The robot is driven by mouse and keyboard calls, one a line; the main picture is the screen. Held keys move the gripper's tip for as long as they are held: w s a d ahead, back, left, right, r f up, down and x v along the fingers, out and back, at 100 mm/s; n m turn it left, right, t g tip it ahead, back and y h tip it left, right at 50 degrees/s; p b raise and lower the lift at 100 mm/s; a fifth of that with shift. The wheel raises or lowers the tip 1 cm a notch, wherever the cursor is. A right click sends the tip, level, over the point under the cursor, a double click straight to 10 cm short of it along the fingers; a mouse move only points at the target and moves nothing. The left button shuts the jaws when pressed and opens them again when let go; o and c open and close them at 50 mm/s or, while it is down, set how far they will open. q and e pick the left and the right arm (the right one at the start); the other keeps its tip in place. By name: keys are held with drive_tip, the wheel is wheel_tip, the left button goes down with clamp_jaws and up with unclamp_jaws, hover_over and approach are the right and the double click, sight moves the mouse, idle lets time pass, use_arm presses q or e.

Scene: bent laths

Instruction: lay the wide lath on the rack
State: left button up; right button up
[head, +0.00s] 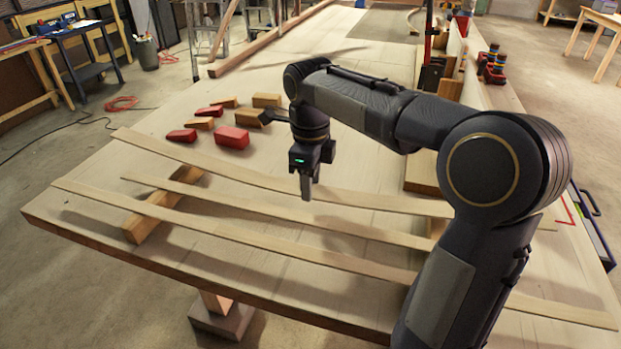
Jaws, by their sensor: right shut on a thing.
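Three long pale laths lie roughly side by side across the bench. The far lath (230,169) looks the widest and is bowed. My right gripper (306,190) points down and is shut on this far lath near its middle. The middle lath (240,204) crosses the left wooden bearer (148,219) of what looks like the rack. The near lath (230,239) runs along the bench's front side. A second wooden bearer (423,172) shows at the right, partly behind my right arm. My arm hides parts of the laths' right portions. My left gripper is not in view.
Red and wooden blocks (232,137) lie on the bench (90,215) beyond the laths at the left. Clamps (491,66) and a long board stand at the right back. The bench's middle back is mostly clear.

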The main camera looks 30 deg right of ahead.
drive_tip(key=shift+f, duration=0.3)
idle(0.4)
drive_tip(key=o, duration=1.1)
drive_tip(key=shift+o, duration=1)
drive_tip(key=shift+r+p, duration=3)
drive_tip(key=shift+p, duration=0.1)
